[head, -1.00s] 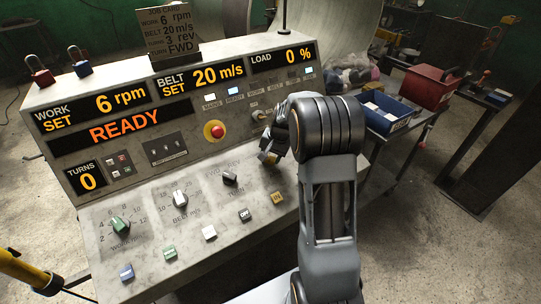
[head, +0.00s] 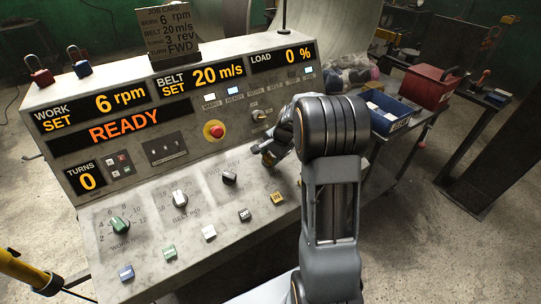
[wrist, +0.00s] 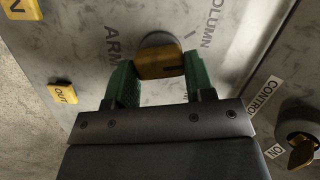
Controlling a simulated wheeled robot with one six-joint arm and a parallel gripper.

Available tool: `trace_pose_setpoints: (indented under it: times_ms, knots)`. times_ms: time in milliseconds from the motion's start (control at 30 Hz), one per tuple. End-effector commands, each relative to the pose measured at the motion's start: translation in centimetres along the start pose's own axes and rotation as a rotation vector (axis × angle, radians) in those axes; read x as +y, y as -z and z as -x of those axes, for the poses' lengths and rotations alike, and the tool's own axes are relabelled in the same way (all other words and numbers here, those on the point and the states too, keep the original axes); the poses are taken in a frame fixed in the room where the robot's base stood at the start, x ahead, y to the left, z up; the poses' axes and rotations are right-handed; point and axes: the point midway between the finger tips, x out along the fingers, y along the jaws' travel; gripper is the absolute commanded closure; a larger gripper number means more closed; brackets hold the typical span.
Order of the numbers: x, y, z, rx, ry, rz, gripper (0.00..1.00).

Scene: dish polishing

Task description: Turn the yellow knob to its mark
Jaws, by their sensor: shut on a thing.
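The yellow knob (wrist: 158,64) sits on a round grey base on the panel, between the painted words ARM and COLUMN. A short dark line shows on its face. My gripper (wrist: 160,78) has its green fingers on both sides of the knob and is shut on it. A small dark tick is on the panel beside the base, on the COLUMN side. In the head view my gripper (head: 268,157) is at the right part of the console, and the knob is hidden there by my gripper and arm.
A yellow OUT button (wrist: 62,93) is left of the knob, and a key switch (wrist: 299,143) marked CONTROL ON is at the right. The console (head: 100,190) also carries a red stop button (head: 214,130), a green knob (head: 119,225) and several push buttons. The display reads READY.

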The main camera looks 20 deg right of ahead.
Motion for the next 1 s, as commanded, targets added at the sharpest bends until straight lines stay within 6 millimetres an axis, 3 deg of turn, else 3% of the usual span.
trace_pose_setpoints:
  times_ms: [600,1000]
  knots:
    - [0.43,-0.07,0.11,0.002,0.131,-0.566,0.75]
    - [0.59,-0.19,0.05,0.002,0.194,-0.843,0.75]
